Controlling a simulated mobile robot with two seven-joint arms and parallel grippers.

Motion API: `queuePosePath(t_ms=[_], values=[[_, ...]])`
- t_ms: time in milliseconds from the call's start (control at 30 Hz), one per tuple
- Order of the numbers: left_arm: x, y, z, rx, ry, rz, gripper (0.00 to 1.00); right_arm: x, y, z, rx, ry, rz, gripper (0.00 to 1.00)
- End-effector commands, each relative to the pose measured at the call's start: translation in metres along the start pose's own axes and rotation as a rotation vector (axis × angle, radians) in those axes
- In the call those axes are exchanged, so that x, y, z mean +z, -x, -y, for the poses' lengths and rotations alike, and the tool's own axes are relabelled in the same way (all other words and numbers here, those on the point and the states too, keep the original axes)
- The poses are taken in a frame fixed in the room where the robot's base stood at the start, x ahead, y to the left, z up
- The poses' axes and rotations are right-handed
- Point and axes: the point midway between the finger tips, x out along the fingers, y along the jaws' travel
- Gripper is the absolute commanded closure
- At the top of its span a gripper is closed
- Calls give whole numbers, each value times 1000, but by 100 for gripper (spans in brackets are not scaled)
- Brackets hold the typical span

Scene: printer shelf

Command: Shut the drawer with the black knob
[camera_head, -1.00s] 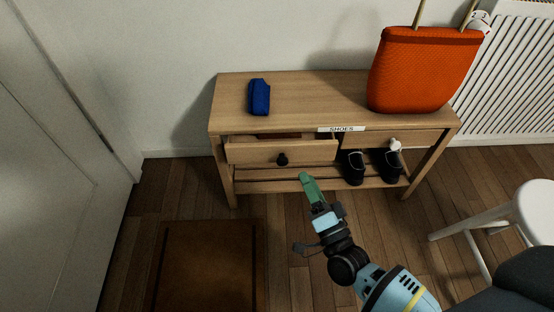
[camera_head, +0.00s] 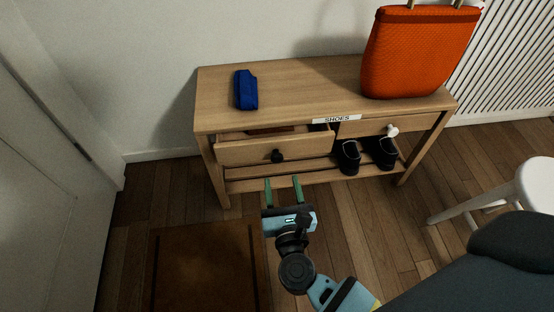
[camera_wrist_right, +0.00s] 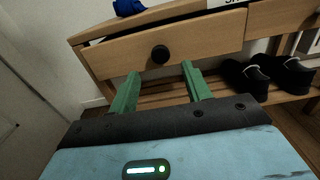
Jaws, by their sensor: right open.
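The drawer with the black knob (camera_head: 240,151) is the left drawer of a wooden shoe bench, and it stands pulled out, with a gap showing behind its front. Its black knob (camera_head: 277,156) is round and sits mid-front; the knob also shows in the right wrist view (camera_wrist_right: 160,54). My right gripper (camera_head: 283,183) is open and empty, its two green fingers apart, pointing at the drawer front from just in front of and below the knob. In the right wrist view the knob lies beyond the fingertips (camera_wrist_right: 161,70), between them and apart from them. My left gripper is not in view.
The right drawer (camera_head: 365,127) with a white knob (camera_head: 392,131) looks shut. Black shoes (camera_head: 350,157) stand on the rack below. A blue case (camera_head: 246,90) and an orange bag (camera_head: 415,55) are on top. A white stool (camera_head: 535,185) stands at right, a brown mat (camera_head: 205,268) at left.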

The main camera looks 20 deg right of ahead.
Motion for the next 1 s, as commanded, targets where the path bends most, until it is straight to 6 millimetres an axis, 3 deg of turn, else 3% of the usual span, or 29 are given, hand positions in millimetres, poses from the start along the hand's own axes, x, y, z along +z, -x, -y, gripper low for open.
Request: queuePosePath(t_ms=[500, 900, 1000], values=[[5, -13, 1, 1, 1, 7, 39, 0, -67, 0, 1, 5, 2, 51], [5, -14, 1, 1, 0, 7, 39, 0, -75, 0, 1, 6, 2, 51], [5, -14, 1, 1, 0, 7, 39, 0, -75, 0, 1, 5, 2, 63]])
